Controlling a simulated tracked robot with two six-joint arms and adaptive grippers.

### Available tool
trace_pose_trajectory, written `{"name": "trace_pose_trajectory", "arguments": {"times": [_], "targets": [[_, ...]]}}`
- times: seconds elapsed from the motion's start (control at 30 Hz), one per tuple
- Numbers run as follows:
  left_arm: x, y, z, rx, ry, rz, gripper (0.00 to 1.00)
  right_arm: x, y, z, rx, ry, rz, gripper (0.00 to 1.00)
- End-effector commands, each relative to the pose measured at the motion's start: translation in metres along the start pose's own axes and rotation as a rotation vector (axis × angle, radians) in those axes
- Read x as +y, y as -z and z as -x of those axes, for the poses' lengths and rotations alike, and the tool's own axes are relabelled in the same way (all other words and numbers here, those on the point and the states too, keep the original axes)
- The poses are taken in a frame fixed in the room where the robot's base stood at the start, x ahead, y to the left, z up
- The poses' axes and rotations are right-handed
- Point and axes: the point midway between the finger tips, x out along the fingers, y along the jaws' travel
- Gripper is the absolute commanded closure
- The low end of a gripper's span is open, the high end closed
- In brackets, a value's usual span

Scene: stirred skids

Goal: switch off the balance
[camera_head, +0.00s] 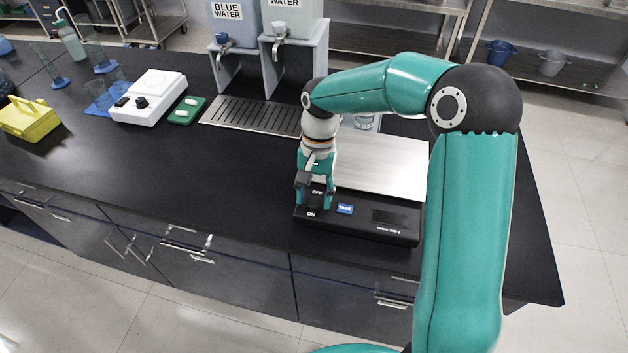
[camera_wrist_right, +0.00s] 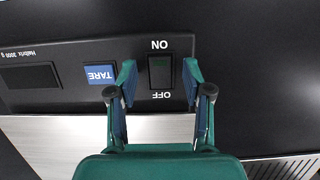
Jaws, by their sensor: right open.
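The balance (camera_head: 360,222) stands near the front edge of the dark bench, with a brushed metal plate (camera_head: 385,165) behind its black front panel. Its panel carries a dark rocker switch (camera_wrist_right: 160,72) between ON and OFF labels, a blue TARE button (camera_wrist_right: 100,74) and a dark display (camera_wrist_right: 30,76). I cannot tell which way the rocker is tilted. My right gripper (camera_head: 316,190) points down over the switch end of the panel. In the right wrist view its open fingers (camera_wrist_right: 160,82) stand on either side of the switch, with nothing between them. My left gripper is not in view.
Two water containers (camera_head: 233,20) stand on a grey stand behind a drip grate (camera_head: 250,112). A white device (camera_head: 150,97), a green tray (camera_head: 187,111) and a yellow carrier (camera_head: 28,118) are to the left. The bench front left of the balance is clear.

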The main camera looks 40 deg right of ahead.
Motion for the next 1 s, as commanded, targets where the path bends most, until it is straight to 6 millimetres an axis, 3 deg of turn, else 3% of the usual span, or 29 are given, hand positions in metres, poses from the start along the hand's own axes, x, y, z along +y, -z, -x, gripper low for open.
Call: {"name": "trace_pose_trajectory", "arguments": {"times": [0.17, 0.6, 0.8, 1.0], "targets": [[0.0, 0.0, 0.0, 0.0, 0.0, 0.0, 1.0, -0.001, 0.001, 0.021, 0.004, 0.004, 0.0, 0.5], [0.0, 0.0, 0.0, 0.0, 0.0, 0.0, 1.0, -0.001, 0.001, 0.102, 0.002, 0.003, 0.0, 0.5], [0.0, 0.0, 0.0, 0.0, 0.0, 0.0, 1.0, 0.0, 0.0, 0.116, 0.0, 0.001, 0.0, 0.5], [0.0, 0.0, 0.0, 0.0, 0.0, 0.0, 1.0, 0.0, 0.0, 0.116, 0.0, 0.001, 0.0, 0.5]]}}
